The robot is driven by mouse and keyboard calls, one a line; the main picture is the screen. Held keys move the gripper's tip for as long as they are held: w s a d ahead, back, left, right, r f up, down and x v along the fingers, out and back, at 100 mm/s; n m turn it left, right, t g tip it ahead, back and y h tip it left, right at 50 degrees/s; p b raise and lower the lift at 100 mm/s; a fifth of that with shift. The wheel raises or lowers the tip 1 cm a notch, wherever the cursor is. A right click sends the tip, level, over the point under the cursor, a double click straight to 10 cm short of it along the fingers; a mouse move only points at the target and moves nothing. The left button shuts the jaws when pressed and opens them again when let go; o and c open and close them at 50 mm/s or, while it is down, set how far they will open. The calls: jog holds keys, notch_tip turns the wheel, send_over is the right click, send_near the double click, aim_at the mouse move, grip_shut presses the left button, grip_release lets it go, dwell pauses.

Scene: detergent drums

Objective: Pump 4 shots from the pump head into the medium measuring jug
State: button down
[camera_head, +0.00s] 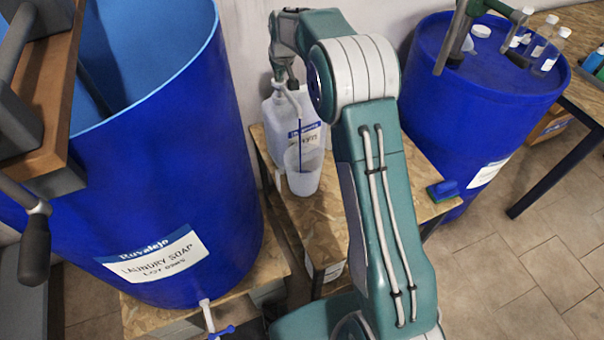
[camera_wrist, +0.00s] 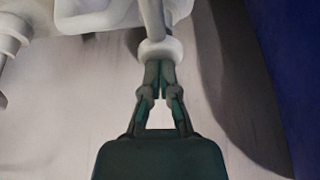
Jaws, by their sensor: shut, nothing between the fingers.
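A translucent white canister (camera_head: 311,128) with a blue-and-white label stands on a wooden table. Its white pump head (camera_head: 282,88) is at the top, partly hidden by my arm. A clear measuring jug (camera_head: 304,180) stands in front of the canister, below the spout. A thin dark blue line runs down from the spout into the jug; I cannot tell whether it is liquid. In the wrist view my gripper (camera_wrist: 160,68) is shut and empty, its fingertips at a round white part of the pump (camera_wrist: 160,50). Whether they touch it is unclear.
A large blue drum labelled laundry soap (camera_head: 165,190) stands at left, with a tap low on its front. Another blue drum (camera_head: 470,100) with bottles on top stands at right. A blue-and-green block (camera_head: 443,190) lies at the table's right edge.

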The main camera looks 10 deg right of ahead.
jog(key=shift+r, duration=3.15)
notch_tip(320, 180, up, 6)
